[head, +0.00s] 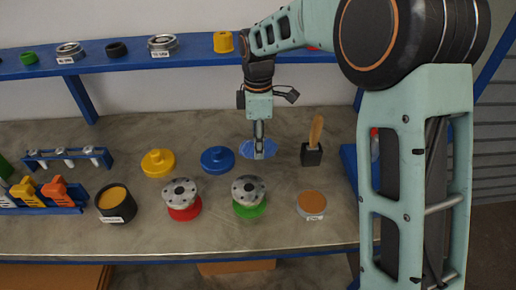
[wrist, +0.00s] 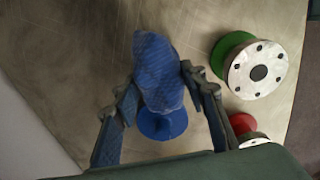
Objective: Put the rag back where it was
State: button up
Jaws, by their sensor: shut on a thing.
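The blue rag (wrist: 155,65) is pinched between the two fingers of my gripper (wrist: 162,82) in the wrist view. In the head view the rag (head: 247,150) shows as blue cloth on both sides of the fingertips of my gripper (head: 259,153). The gripper points down over the back middle of the workbench. It is between the blue knobbed lid (head: 217,160) and the black holder (head: 311,155) with a wooden handle. I cannot tell whether the rag touches the bench. In the wrist view the rag partly covers the blue lid (wrist: 164,124).
A green-based flanged vessel (head: 248,192) and a red-based one (head: 181,195) stand in front. A yellow lid (head: 158,163), a black pot (head: 116,203) and an orange-topped tin (head: 312,204) are on the bench. A blue shelf (head: 130,63) runs behind. Bench between these things is bare.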

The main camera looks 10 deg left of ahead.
jog(key=w+f, duration=0.2)
jog(key=f, duration=0.1)
jog(key=shift+w+a+f, duration=0.15)
jog(key=shift+w+a, duration=0.15)
jog(key=shift+a, duration=0.1)
jog(key=shift+f, duration=1.45)
jog(key=shift+f, duration=0.1)
jog(key=shift+f, duration=0.15)
jog(key=o, duration=1)
notch_tip(320, 180, up, 12)
jog(key=shift+r+p, duration=0.25)
jog(key=shift+p, duration=0.05)
